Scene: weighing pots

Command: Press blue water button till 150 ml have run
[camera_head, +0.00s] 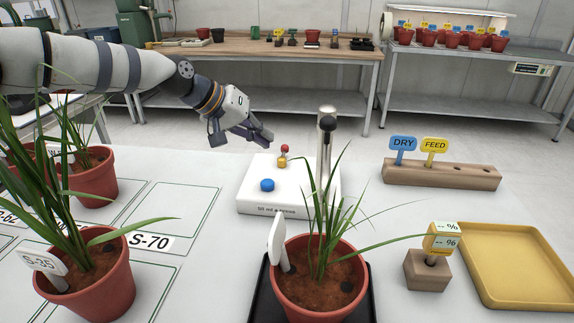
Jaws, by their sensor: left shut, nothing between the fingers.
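The blue button (267,185) sits on top of a white dispenser base (250,203), near its front left. A label on the base's front edge starts with "50 ml". A yellow button (282,162) and a red knob (285,148) are behind the blue one. A spout post with a dark head (327,123) rises at the base's right. My left gripper (262,138) is shut and empty, above and behind the blue button, apart from it. A potted plant (320,285) stands on a black tray (262,300) in front of the dispenser. My right gripper is out of view.
Potted plants (92,275) stand at the left beside the S-70 mark (150,241). A wooden rack (440,175) holds DRY and FEED tags. A wooden block (427,270) with a % tag and a yellow tray (520,265) are at the right.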

